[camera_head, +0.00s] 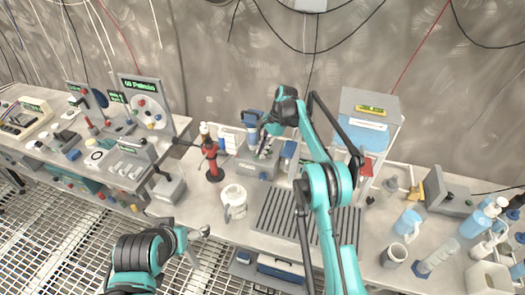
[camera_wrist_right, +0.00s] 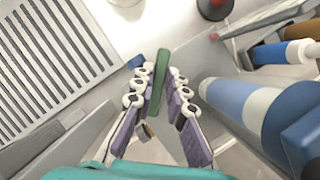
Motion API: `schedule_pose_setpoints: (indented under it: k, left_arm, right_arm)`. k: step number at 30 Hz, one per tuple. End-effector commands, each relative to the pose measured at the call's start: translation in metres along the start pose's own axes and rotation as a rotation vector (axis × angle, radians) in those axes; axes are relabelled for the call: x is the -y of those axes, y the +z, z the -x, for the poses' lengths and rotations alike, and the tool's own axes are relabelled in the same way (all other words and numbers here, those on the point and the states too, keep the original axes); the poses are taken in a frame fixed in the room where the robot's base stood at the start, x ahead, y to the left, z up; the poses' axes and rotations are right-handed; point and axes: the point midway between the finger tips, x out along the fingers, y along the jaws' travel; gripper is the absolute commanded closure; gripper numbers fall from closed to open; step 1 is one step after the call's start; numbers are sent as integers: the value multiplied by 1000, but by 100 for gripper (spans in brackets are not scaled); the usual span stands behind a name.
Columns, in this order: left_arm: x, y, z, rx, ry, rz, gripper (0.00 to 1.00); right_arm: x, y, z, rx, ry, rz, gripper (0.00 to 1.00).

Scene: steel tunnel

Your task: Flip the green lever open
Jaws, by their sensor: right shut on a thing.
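The green lever (camera_wrist_right: 162,68) stands between the fingers of my right gripper (camera_wrist_right: 158,88) in the right wrist view. The purple, white-jointed fingers are closed on it from both sides, and its end sticks out past them. In the head view my right gripper (camera_head: 265,148) is over a grey box (camera_head: 255,167) on the bench, and the lever is too small or hidden there to make out. My left arm is at the lower left, and its gripper (camera_head: 202,233) is near the bench's front edge, its fingers too unclear to read.
A blue and white cylinder (camera_wrist_right: 245,108) lies close to the right of my gripper. A slotted grey grate (camera_head: 300,220), a white mug (camera_head: 233,203) and a red stand (camera_head: 213,163) are near. Bottles (camera_head: 483,218) crowd the right end.

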Motion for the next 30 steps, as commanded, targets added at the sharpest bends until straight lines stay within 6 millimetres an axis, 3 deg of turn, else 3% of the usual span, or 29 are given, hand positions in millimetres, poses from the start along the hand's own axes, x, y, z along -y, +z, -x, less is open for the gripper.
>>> schedule_pose_setpoints:
  k: [1,2,13,22,30]
  left_arm:
    - [0,0,0,0,0,0,4]
    - [0,0,0,0,0,0,4]
    - [0,0,0,0,0,0,4]
    - [0,0,0,0,0,0,4]
    - [0,0,0,0,0,0,4]
  right_arm:
    - [0,0,1,0,-2,0,84]
    - [0,0,1,0,-2,0,78]
    - [0,0,5,0,-1,-1,78]
    - [0,-1,54,0,-2,-1,78]
    - [0,0,74,0,-1,-1,78]
